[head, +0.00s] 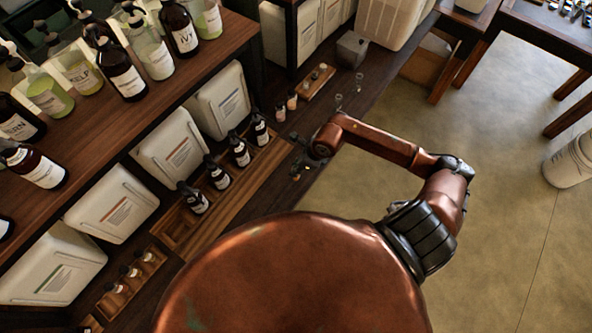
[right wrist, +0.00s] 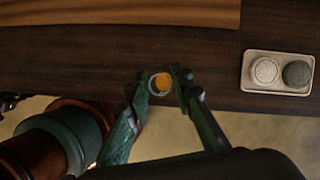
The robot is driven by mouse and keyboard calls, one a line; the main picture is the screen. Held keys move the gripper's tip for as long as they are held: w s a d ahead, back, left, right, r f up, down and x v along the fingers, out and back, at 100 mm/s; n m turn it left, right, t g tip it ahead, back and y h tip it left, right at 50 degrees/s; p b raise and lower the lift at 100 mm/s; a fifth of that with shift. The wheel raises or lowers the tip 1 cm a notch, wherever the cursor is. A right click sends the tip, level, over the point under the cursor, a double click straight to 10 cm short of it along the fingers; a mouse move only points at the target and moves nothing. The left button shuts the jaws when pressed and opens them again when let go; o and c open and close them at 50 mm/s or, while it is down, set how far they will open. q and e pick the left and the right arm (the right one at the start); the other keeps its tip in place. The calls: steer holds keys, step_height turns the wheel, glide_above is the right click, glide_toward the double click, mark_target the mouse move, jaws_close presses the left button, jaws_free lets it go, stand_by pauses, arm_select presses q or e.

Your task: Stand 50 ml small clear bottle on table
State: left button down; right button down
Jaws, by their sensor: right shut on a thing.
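My right gripper (right wrist: 160,84) is shut on a small clear bottle (right wrist: 162,83) in the right wrist view. The bottle is seen from above as a round clear rim with orange inside, between the two green fingertips. It is over the dark wooden table (right wrist: 60,60), close to its front edge; I cannot tell whether its base touches the wood. In the head view my right gripper (head: 298,156) is over the dark table (head: 325,128), small and dark, and the bottle is hard to make out there. My left gripper is not in view.
Several dark pump bottles (head: 240,152) stand in a wooden tray (head: 215,205) left of the gripper. A pale tray (right wrist: 278,88) with two round items lies to the right in the wrist view. Small clear glass items (head: 338,102) stand farther back. A shelf (head: 180,85) overhangs the left.

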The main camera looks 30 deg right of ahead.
steer(key=shift+w+d+f, duration=0.1)
steer(key=shift+w+f, duration=0.05)
steer(key=shift+f, duration=0.1)
steer(key=shift+w+d+f+p, duration=0.15)
steer(key=shift+f+p, duration=0.2)
steer(key=shift+f, duration=1.4)
steer(key=c, duration=1.7)
jaws_free()
steer(key=b+v, duration=0.1)
steer(key=v, duration=1.1)
